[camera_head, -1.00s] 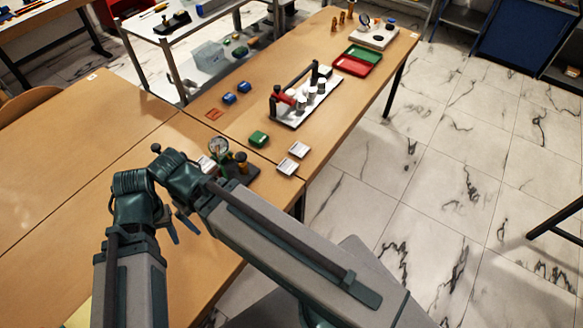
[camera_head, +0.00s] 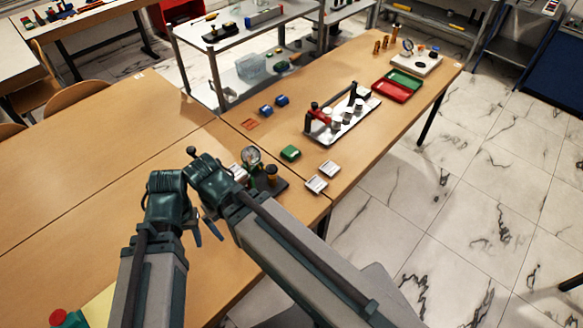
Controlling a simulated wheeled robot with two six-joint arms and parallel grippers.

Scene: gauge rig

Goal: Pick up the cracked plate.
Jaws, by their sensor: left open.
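I cannot pick out a cracked plate for certain, as no crack shows at this size. Two small white flat pieces, one farther (camera_head: 330,169) and one nearer (camera_head: 316,184), lie near the table's right edge. A flat orange-red piece (camera_head: 250,123) lies farther back on the left. My right gripper is not in view.
A round gauge (camera_head: 252,156) on a dark base stands just beyond my arm. The left of the table (camera_head: 80,160) is mostly clear.

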